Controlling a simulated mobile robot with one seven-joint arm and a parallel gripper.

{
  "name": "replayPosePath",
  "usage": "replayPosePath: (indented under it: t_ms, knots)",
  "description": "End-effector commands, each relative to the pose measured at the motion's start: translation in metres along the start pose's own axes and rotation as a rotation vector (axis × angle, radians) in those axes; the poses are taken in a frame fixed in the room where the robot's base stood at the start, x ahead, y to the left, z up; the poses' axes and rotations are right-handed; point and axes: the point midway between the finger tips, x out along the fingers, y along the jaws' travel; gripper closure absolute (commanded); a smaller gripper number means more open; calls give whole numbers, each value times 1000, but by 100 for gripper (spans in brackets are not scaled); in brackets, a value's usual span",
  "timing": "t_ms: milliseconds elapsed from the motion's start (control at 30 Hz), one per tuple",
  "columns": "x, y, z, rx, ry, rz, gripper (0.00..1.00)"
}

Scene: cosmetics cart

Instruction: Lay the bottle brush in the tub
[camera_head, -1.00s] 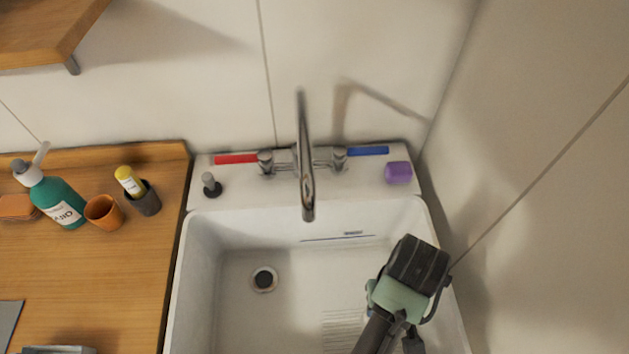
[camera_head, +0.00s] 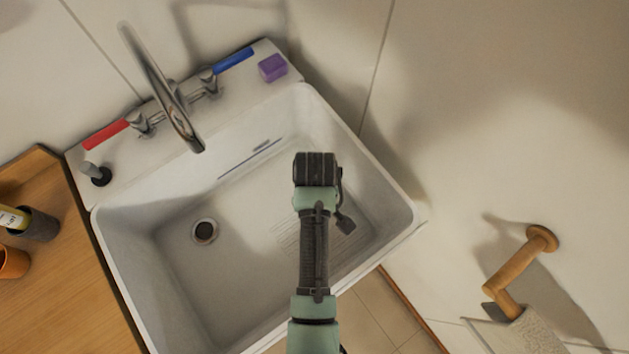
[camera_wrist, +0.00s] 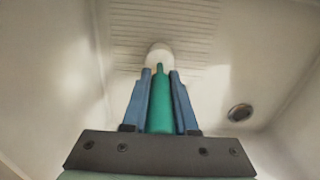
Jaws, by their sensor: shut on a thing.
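The tub (camera_head: 108,222) is a white square basin with a dark drain in its floor. It fills the middle left of the head view, and its inside fills the wrist view (camera_wrist: 65,95). The bottle brush (camera_wrist: 159,105) has a green handle and a pale, rounded far end. My gripper (camera_wrist: 160,78) is shut on the handle, with one blue finger on each side. It points down into the tub, with the ribbed floor and drain beyond. Whether the brush touches the floor is unclear. My arm hides the gripper and brush in the head view.
The faucet (camera_head: 165,90) arches over the tub's back edge, left of my arm. A purple block (camera_head: 272,68) sits on the back ledge. A wooden counter (camera_head: 60,290) adjoins at left. A wooden wall holder (camera_head: 515,270) stands out at right.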

Motion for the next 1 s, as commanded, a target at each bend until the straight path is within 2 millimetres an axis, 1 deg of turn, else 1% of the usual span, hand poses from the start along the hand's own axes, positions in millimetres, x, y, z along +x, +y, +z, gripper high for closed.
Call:
replayPosePath:
  t_ms: [33, 267, 400, 433, 567, 600, 867, 1000]
  knots:
    - [3, 0, 0, 0, 0, 0, 100]
    - [3, 0, 0, 0, 1, 1, 100]
    - [7, 0, 0, 0, 1, 1, 100]
    - [7, 0, 0, 0, 1, 1, 70]
    - [6, 0, 0, 0, 1, 1, 46]
    - [6, 0, 0, 0, 1, 1, 43]
    - [6, 0, 0, 0, 1, 1, 43]
    - [-5, 0, -1, 0, 2, 1, 43]
